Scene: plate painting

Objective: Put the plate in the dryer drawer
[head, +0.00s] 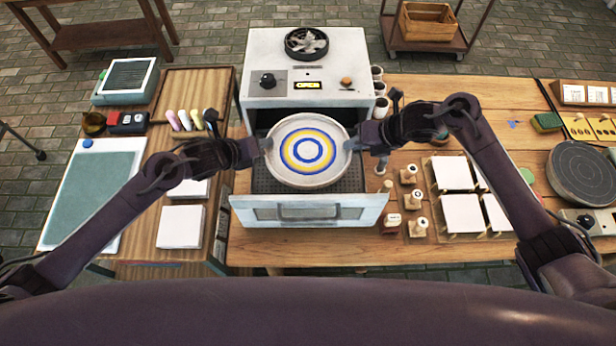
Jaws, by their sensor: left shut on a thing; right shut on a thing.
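The plate (281,170) is pale with blue and yellow painted rings, and shows face up in the middle of the head view. The dryer drawer (308,212) is pulled out, with a pale front and a dark mesh floor (266,186). The plate is over the open drawer; I cannot tell whether it touches the floor. My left gripper (264,146) is shut on the plate's left rim. My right gripper (352,145) is shut on its right rim. The dryer (340,75) is a white box behind, with a fan on top.
White tiles (180,227) lie on the left table. Small stamps (418,227) and a rack of white tiles (462,213) stand right of the drawer. Several dark and pale jars (381,107) stand along the dryer's right side. A dark turntable (584,172) is far right.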

